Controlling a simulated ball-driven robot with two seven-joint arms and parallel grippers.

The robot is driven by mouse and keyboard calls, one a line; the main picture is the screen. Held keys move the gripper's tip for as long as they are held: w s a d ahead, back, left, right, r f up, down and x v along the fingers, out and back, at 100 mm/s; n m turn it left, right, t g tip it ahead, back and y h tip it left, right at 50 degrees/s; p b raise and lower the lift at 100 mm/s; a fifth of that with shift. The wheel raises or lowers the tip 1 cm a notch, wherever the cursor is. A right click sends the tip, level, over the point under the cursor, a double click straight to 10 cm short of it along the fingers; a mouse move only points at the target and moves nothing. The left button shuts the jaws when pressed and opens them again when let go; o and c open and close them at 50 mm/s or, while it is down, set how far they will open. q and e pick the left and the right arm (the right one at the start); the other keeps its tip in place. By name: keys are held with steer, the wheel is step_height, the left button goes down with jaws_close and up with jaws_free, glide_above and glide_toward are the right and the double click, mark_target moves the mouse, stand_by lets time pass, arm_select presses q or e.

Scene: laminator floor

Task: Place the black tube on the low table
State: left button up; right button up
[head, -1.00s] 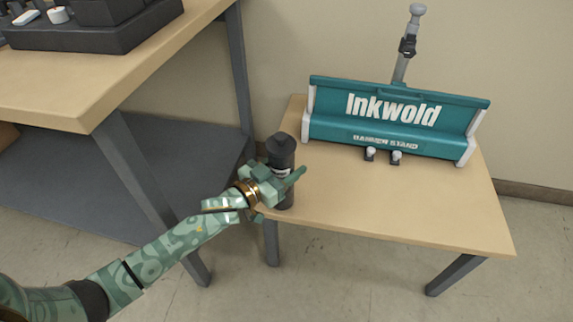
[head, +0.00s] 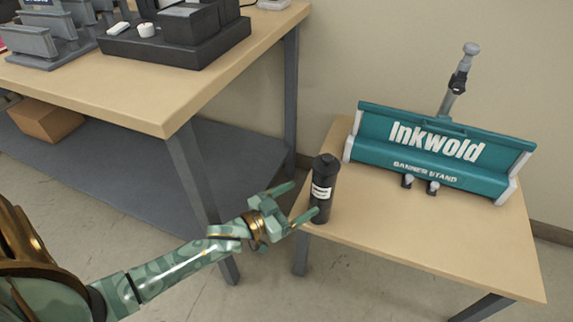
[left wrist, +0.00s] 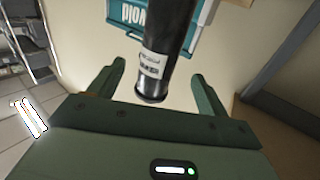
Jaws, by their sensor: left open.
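The black tube (head: 322,190), with a white label and a dark cap, stands upright on the low table (head: 400,245) near its left front corner. My left gripper (head: 303,201) is open, just left of the tube, with its green fingers pointing toward it. In the left wrist view the tube (left wrist: 165,45) shows beyond the gap between the open fingers (left wrist: 155,82), and nothing is held. My right gripper is not in view.
A teal Inkwold banner stand (head: 440,150) with a grey pole takes up the back of the low table. The low table's front right is clear.

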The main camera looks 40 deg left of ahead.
arm_select(q)
steer(key=shift+v, duration=1.1)
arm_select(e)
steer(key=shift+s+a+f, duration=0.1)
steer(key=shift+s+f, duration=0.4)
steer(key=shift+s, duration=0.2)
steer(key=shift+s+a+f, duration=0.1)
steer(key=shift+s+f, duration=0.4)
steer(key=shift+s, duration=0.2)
arm_select(q)
steer(key=shift+f, duration=0.1)
steer(key=s+f+g+y, duration=0.5)
steer(key=s+f+g, duration=0.2)
steer(key=s+f, duration=1)
steer(key=s+f+m+g+y, duration=0.1)
steer(key=s+f+g, duration=0.2)
steer(key=s, duration=0.6)
steer(key=s+f+m+g, duration=0.1)
steer(key=s+g, duration=0.3)
steer(key=s, duration=0.6)
steer(key=s+f+m+g+y, duration=0.1)
steer(key=s+f+g, duration=0.2)
steer(key=s, duration=0.7)
steer(key=shift+d+f+m+g+y, duration=0.3)
steer(key=shift+f, duration=0.5)
steer(key=shift+r+p, duration=0.1)
steer(key=shift+p, duration=0.4)
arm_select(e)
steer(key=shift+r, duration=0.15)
